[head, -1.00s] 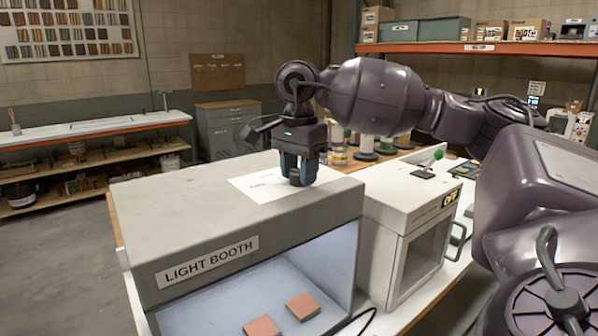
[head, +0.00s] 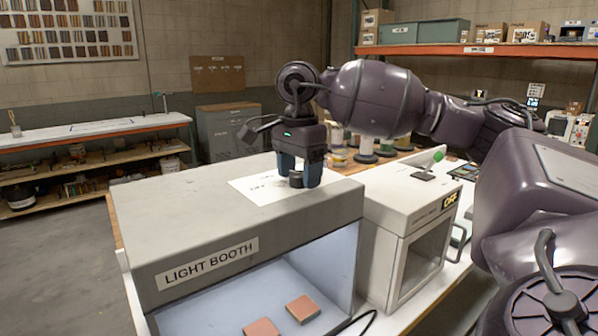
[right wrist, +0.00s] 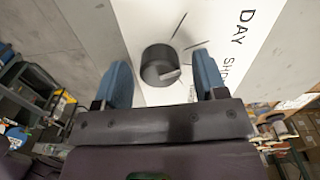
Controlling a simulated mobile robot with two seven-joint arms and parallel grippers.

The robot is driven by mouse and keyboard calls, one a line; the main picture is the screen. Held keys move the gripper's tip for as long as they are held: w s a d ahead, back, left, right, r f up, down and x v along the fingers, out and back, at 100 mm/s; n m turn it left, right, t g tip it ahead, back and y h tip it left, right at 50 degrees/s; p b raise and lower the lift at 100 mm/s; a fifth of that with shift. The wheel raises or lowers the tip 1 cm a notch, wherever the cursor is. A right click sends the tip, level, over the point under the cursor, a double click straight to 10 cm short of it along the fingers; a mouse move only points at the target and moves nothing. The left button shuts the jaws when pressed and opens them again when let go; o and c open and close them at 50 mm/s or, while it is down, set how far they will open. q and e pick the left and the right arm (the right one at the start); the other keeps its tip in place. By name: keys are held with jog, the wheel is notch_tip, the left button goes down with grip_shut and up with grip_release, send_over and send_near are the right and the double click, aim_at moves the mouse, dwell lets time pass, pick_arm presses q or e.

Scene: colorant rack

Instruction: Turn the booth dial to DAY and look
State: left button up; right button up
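The dark round booth dial (head: 296,180) stands on a white label sheet (head: 262,188) on top of the grey light booth (head: 200,225). In the right wrist view the dial (right wrist: 160,65) has a pale pointer mark on its lower right side. Printed tick lines and the word DAY (right wrist: 240,27) lie to its right, and the pointer does not visibly line up with DAY. My right gripper (head: 299,178) is open, pointing down, its two blue fingers on either side of the dial with gaps showing. My left gripper is not in view.
Two reddish-brown samples (head: 302,308) lie inside the lit booth. A white cabinet with a window (head: 420,255) stands right of the booth, with a green-knobbed lever (head: 438,156) on top. Several spools and cans stand behind. The floor at left is clear.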

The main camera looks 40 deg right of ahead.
aim_at(299, 173)
notch_tip(299, 173, up, 11)
dwell(0.7)
jog(key=shift+f, duration=0.15)
dwell(0.4)
